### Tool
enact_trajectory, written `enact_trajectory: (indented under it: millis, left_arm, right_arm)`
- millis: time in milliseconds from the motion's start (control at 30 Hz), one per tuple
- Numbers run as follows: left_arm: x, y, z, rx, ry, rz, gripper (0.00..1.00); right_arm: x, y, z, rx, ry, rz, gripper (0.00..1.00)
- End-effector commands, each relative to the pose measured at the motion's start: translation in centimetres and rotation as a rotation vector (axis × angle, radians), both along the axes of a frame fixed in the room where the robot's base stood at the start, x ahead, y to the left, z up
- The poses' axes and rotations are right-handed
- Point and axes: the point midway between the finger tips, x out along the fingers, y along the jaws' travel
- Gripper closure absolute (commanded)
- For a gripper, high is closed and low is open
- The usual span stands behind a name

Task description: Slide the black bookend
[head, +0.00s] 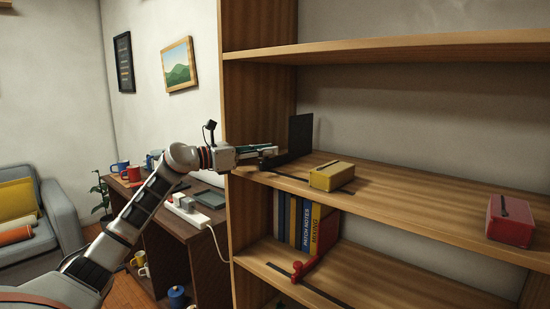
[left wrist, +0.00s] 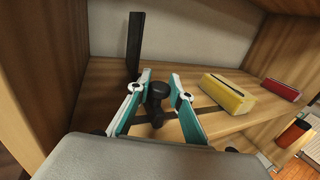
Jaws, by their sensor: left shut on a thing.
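The black bookend (head: 300,136) stands upright at the left end of the upper shelf, near the side panel. Its plate also shows in the left wrist view (left wrist: 134,45), beyond the fingers. My left gripper (head: 268,152) reaches in from the left over the shelf edge. In the left wrist view its teal and white fingers (left wrist: 160,88) are shut around the bookend's round black knob (left wrist: 157,91). The base of the bookend is partly hidden by the fingers. My right gripper is not in view.
A dark strip (head: 290,178) runs along the upper shelf's front. A yellow box (head: 331,175) sits across it, right of the bookend. A red box (head: 510,220) is farther right, with bare shelf between them. Below, a red bookend (head: 325,232) stands beside several books (head: 305,222).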

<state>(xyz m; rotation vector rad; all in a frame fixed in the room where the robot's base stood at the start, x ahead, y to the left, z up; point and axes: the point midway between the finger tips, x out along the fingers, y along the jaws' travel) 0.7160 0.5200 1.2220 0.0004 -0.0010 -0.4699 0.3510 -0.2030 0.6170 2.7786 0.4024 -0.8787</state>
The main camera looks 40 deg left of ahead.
Motion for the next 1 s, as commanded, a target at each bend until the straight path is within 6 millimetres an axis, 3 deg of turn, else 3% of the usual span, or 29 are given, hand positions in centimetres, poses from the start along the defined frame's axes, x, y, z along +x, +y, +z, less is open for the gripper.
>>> enact_trajectory:
  millis: [200,233,267,300,733,1000]
  left_arm:
    - [0.0,0.0,0.1,0.0,0.0,0.001,1.0]
    - [0.0,0.0,0.1,0.0,0.0,0.001,0.72]
    - [0.0,0.0,0.1,0.0,0.0,0.001,0.64]
    - [0.0,0.0,0.0,0.0,0.001,0.0,0.63]
    - [-0.5,0.3,-0.1,0.001,0.003,0.001,0.63]
    - [-3.7,1.9,-0.2,0.003,0.005,0.001,0.63]
  right_arm:
    - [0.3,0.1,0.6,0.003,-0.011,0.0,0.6]
    - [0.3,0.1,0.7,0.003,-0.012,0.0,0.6]
    - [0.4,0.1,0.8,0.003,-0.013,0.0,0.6]
    - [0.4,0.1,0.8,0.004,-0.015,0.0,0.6]
    - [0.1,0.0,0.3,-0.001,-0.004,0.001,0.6]
    - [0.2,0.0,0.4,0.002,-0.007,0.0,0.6]
